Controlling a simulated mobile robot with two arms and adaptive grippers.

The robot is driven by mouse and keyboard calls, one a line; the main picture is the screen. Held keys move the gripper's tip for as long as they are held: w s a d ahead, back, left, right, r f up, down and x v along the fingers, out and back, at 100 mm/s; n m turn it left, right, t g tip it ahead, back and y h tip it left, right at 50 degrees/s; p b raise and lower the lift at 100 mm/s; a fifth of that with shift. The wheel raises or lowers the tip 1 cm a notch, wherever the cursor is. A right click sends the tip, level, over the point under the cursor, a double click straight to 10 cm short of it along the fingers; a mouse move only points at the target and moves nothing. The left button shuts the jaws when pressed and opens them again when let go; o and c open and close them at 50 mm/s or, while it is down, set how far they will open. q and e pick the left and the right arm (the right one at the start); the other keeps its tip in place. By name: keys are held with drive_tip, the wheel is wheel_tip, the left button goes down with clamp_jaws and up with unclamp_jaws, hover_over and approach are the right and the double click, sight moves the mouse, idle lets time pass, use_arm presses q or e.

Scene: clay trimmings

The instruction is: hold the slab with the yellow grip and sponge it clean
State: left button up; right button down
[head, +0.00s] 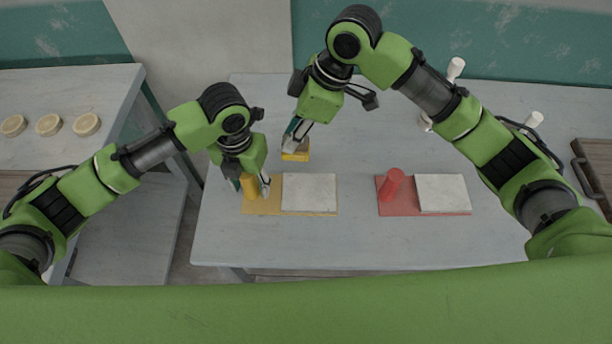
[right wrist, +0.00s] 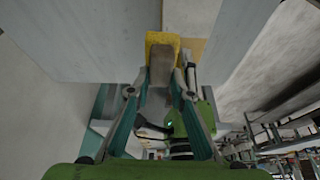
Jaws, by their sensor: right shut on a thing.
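The off-white slab (head: 309,192) lies flat on a yellow-tan board (head: 263,208) near the table's front edge. The upright yellow grip (head: 249,187) stands at the board's left end. My left gripper (head: 251,188) is down at this grip, one finger on either side, with a small gap seeming to show at the right finger. My right gripper (head: 292,146) is shut on a sponge (head: 296,156), yellow with a brownish part, above and behind the slab's left part. In the right wrist view the sponge (right wrist: 161,40) sits between the fingertips, apart from the slab (right wrist: 190,14).
A red board (head: 395,209) with a red grip (head: 392,184) and another pale slab (head: 442,193) lies to the right on the table (head: 300,244). White-topped items stand at the back right. A side table (head: 60,100) at left bears several round discs.

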use_arm(q)
wheel_tip(320, 180, up, 12)
idle(0.7)
